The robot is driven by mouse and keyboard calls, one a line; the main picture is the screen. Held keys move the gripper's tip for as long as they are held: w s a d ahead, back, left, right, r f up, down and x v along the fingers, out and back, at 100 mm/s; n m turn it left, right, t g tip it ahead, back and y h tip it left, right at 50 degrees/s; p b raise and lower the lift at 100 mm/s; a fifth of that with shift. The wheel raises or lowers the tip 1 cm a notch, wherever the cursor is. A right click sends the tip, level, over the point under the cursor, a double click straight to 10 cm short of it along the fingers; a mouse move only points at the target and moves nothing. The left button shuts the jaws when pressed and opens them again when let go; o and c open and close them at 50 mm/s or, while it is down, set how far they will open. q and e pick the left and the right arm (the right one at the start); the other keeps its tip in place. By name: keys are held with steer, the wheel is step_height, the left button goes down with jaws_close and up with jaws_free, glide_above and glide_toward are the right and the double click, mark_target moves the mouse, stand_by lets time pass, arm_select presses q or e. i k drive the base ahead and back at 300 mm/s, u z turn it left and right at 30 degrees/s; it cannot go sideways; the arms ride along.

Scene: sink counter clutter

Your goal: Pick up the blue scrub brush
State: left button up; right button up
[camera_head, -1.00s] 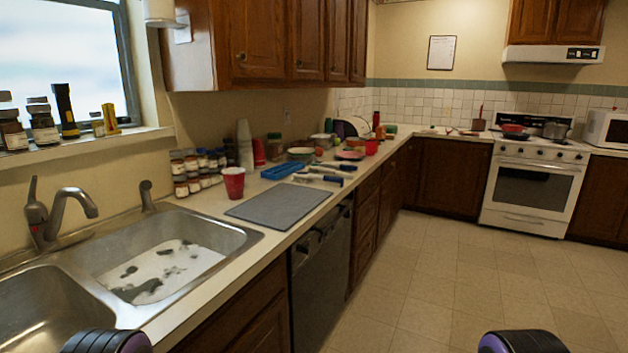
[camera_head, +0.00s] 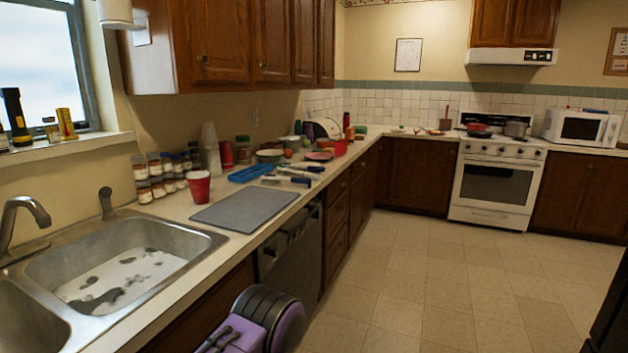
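Long brush-like tools with pale shafts and blue ends (camera_head: 300,179) lie on the counter past the grey mat. One of them may be the blue scrub brush, but they are too small and overlapped to tell apart. A blue tray (camera_head: 250,173) is just left of them. A purple and black part of my arm shows at the bottom centre, in front of the dishwasher and well short of the tools. Neither gripper's fingers are in view.
A grey mat (camera_head: 245,209) lies on the counter before the tools, with a red cup (camera_head: 199,187) at its left. Several spice jars (camera_head: 150,180) stand by the wall. The sink (camera_head: 125,265) is at the left. Open floor (camera_head: 430,270) lies to the right.

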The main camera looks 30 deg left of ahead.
mark_target(270, 179)
steer(key=i, duration=2.4)
steer(key=u, duration=0.45)
